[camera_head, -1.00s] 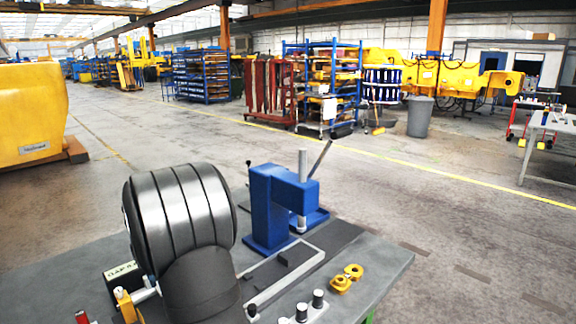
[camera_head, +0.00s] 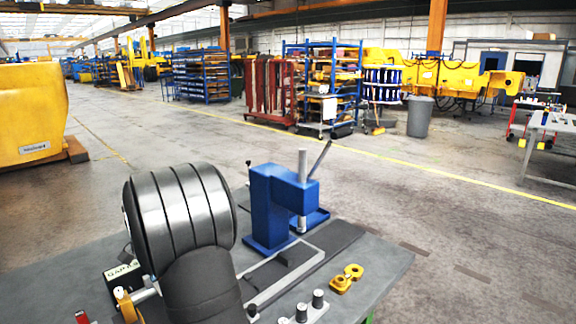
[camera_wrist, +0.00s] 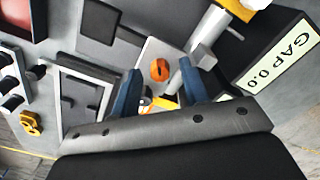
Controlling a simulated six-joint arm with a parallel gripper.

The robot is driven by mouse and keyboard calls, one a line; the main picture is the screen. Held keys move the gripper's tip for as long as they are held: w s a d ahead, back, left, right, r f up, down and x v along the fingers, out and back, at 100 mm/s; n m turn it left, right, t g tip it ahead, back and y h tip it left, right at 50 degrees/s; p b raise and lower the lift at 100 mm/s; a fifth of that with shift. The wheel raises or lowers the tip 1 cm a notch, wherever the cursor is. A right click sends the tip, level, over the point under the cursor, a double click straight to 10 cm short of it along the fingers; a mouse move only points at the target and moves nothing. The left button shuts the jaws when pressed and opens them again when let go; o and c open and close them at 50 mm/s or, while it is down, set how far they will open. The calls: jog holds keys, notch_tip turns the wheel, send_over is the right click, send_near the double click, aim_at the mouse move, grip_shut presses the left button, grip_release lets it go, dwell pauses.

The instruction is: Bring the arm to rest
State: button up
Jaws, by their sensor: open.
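My gripper (camera_wrist: 157,88) shows in the wrist view as two dark blue fingers set apart, with nothing held between them. It hangs above the grey bench (camera_head: 385,262). Beyond the fingertips an orange part (camera_wrist: 160,69) lies on a light plate (camera_wrist: 150,52); I cannot tell the height gap.
A blue press (camera_head: 268,205) stands at the back of the bench. Yellow castings (camera_head: 346,279) lie right of a metal-framed tray (camera_head: 318,252). A gauge display (camera_wrist: 278,50) reads "GAP 0.0". The bench's right end is clear.

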jog(key=m, duration=0.5)
jog(key=shift+m, duration=0.4)
dwell(1.3)
jog(key=o, duration=0.5)
jog(key=shift+w+r, duration=0.1)
jog(key=o, duration=0.8)
jog(key=shift+w+a+r, duration=0.3)
jog(key=shift+w+r, duration=0.15)
jog(key=shift+w, duration=0.05)
jog(key=shift+w+a+r, duration=0.25)
jog(key=shift+w+r, duration=0.15)
jog(key=shift+w, duration=0.05)
jog(key=shift+c, duration=0.2)
jog(key=shift+o, duration=0.2)
jog(key=w+a+r+m, duration=0.1)
jog(key=w+a+r, duration=0.1)
jog(key=w+r, duration=0.3)
jog(key=shift+a+r, duration=0.4)
jog(key=shift+r, duration=0.1)
jog(key=w+a+r+m, duration=0.15)
jog(key=w+r, duration=0.25)
jog(key=r, duration=0.5)
notch_tip(320, 180, down, 9)
jog(key=shift+w+f, duration=0.15)
jog(key=shift+f, duration=0.05)
